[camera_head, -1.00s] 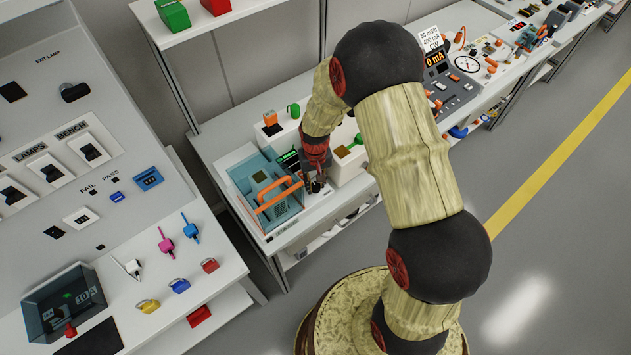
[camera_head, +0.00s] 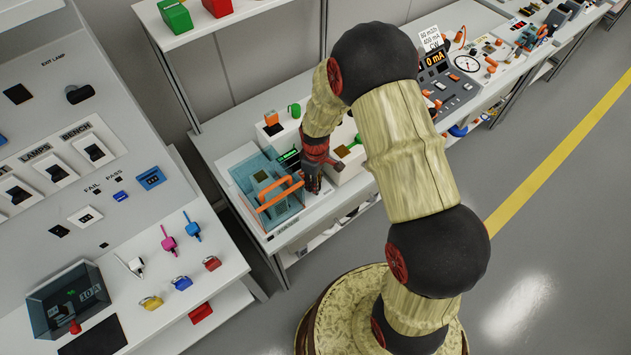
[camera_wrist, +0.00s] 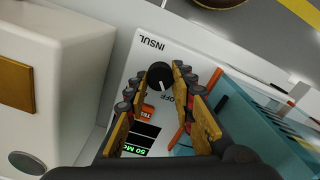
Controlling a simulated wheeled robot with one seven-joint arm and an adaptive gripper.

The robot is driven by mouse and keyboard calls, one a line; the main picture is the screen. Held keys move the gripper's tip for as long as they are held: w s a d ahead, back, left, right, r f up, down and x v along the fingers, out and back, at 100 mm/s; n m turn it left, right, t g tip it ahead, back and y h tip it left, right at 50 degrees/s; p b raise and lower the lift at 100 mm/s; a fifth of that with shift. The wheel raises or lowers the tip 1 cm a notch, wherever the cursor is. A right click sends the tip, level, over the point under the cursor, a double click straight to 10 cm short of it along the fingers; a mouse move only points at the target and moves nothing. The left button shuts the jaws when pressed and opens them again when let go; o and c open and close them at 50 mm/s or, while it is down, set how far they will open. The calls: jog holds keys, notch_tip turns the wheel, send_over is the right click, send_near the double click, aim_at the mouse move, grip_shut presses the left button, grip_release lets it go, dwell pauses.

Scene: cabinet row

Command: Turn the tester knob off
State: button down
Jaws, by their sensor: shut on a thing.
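The tester knob (camera_wrist: 160,75) is black and round, on a white panel marked INSUL, with an OFF label beside it. A small white mark shows on the knob's side toward OFF. The tester's green display (camera_wrist: 134,150) is lit and also shows in the head view (camera_head: 288,157). My gripper (camera_wrist: 153,86) has its fingers on either side of the knob and is shut on it. In the head view, my gripper (camera_head: 314,185) is low at the tester, and the knob is hidden there.
A teal transparent box (camera_head: 279,213) with an orange handle (camera_head: 280,194) stands left of my gripper; its teal side is close by in the wrist view. A white block (camera_wrist: 50,65) stands on the other side. An orange test button (camera_wrist: 147,112) lies near the fingers.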

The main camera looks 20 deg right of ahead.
jog(key=shift+n, duration=0.6)
jog(key=c, duration=1.5)
grip_release()
notch_tip(320, 180, up, 12)
